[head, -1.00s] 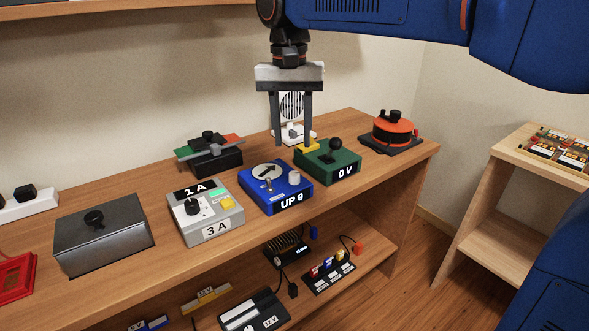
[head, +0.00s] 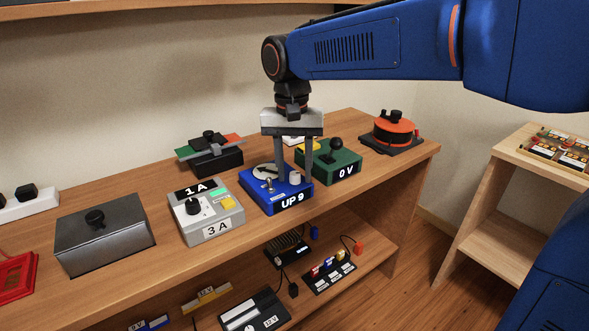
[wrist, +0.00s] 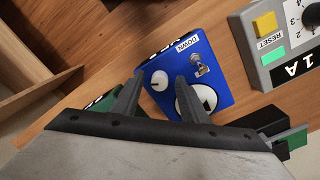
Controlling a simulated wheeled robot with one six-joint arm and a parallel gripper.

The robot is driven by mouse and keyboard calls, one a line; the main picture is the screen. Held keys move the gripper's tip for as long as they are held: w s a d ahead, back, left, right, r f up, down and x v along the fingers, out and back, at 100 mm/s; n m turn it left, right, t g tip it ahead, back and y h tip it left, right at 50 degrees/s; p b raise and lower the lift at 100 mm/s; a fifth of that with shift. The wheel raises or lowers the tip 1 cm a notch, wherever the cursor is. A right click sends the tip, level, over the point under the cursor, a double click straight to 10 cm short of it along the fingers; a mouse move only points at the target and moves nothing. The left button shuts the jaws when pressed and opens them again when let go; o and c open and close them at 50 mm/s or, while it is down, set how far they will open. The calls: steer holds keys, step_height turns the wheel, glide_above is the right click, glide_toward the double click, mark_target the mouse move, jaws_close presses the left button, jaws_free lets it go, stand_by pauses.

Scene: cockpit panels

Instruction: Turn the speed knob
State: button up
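The blue box (head: 268,196) stands on the bench top and reads "UP 9" on its front. A small white knob (head: 295,178) sits on its right side, beside a metal toggle switch and a round arrow dial. My gripper (head: 294,172) is open above the box, fingers pointing down. In the wrist view, the white knob (wrist: 160,78) appears between the two fingertips (wrist: 160,80), with a gap on each side. I cannot tell whether the tips reach down to knob height. The dial (wrist: 188,101) is partly covered by one finger.
A green box (head: 330,168) with a black ball-topped lever stands close on the right. A grey box (head: 206,212) marked "1 A" and "3 A" stands on the left. An orange round device (head: 393,132) is farther right.

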jaws_close()
steer(key=shift+n, duration=0.3)
steer(key=n, duration=0.3)
steer(key=shift+n, duration=0.4)
steer(key=n, duration=0.4)
steer(key=shift+d+n, duration=0.1)
steer(key=shift+n, duration=0.2)
steer(key=n, duration=1.2)
steer(key=shift+w+d+n, duration=0.1)
steer(key=shift+n, duration=0.2)
steer(key=shift+y, duration=0.3)
